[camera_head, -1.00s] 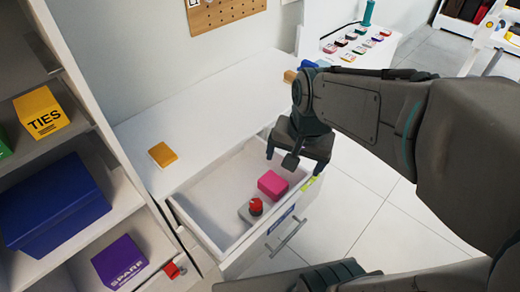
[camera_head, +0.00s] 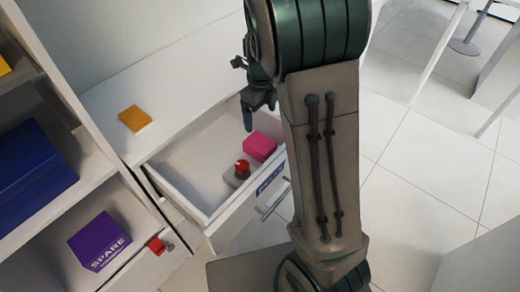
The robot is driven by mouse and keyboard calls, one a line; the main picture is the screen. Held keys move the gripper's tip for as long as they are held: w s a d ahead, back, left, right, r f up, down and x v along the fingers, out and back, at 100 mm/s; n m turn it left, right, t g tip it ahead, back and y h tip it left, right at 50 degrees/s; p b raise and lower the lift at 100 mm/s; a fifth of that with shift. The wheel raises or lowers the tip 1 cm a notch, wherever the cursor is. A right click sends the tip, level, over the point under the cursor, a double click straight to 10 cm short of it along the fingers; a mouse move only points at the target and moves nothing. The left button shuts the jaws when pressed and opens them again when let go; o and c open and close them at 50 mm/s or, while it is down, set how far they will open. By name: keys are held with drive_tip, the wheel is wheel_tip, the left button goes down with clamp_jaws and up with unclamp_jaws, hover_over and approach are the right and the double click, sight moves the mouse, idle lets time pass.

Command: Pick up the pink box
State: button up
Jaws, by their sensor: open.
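The pink box (camera_head: 260,146) lies in the open white drawer (camera_head: 158,188), near its right front corner. A grey item with a red knob (camera_head: 242,168) sits beside it, on its near left side. My gripper (camera_head: 246,108) is above the back right part of the drawer, up and to the left of the pink box and apart from it. It is seen from the side and partly hidden by my arm. It is open and holds nothing that I can see.
A yellow-orange box (camera_head: 135,118) lies on the white cabinet top. At left a shelf unit holds a blue box (camera_head: 32,172) and a purple box marked SPARE (camera_head: 100,242). A red item (camera_head: 156,246) is at the shelf's edge.

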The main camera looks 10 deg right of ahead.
sight(260, 143)
wheel_tip(260, 143, down, 14)
drive_tip(key=b, duration=0.3)
drive_tip(key=shift+a, duration=0.1)
drive_tip(key=c, duration=1.1)
